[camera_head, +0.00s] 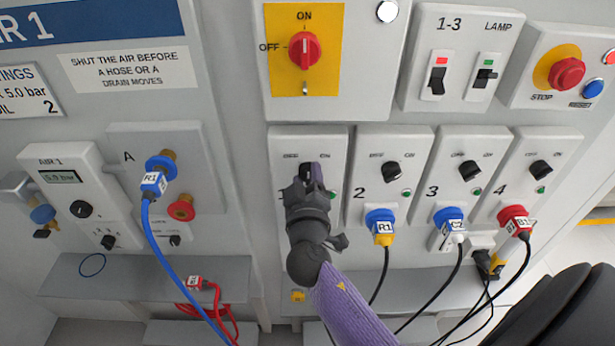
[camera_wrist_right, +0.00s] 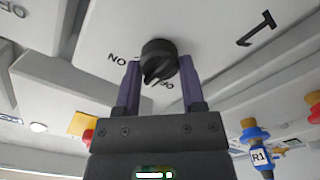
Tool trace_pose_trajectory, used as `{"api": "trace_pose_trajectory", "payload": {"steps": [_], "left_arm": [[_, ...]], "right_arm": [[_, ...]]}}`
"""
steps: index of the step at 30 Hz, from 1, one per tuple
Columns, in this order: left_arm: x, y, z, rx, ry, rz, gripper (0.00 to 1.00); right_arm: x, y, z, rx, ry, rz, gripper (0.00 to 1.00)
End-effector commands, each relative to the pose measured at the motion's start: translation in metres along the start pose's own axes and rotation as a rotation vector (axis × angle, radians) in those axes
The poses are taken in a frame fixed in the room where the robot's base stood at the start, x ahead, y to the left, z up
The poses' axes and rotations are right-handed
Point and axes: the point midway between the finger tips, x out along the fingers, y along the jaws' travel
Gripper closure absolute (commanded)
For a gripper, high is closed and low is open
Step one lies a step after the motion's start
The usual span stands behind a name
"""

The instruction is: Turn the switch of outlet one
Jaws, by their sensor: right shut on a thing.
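Outlet one's panel (camera_head: 337,160) is the leftmost of the row, with OFF and ON printed at its top. Its black rotary switch (camera_wrist_right: 158,60) shows in the right wrist view between the two purple fingers of my right gripper (camera_wrist_right: 160,84). In the head view my right gripper (camera_head: 311,174) covers most of this switch and the panel's lower part. The gripper is shut on the switch. The angle of the switch's pointer is hard to tell. My left gripper is not in view.
Outlets three (camera_head: 469,171) and four (camera_head: 540,170) follow, with plugs and hanging black cables. The red main switch (camera_head: 305,50) is above. A blue hose (camera_head: 165,250) hangs at left.

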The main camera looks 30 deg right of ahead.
Motion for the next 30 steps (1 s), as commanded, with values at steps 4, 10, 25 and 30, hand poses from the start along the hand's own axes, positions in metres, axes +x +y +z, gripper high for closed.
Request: {"api": "trace_pose_trajectory", "payload": {"steps": [4, 10, 25, 30], "left_arm": [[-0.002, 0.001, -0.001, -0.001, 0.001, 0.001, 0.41], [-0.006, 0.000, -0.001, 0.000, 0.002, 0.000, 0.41], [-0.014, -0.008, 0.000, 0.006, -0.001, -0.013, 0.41], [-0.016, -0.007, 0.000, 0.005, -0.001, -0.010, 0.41]], "right_arm": [[0.000, 0.000, -0.001, -0.134, 0.000, -0.001, 1.00], [0.000, -0.001, -0.001, -0.325, 0.001, 0.000, 1.00], [0.000, -0.002, 0.000, -0.695, 0.001, -0.001, 1.00], [0.000, -0.002, 0.000, -0.761, 0.001, -0.001, 1.00]]}}
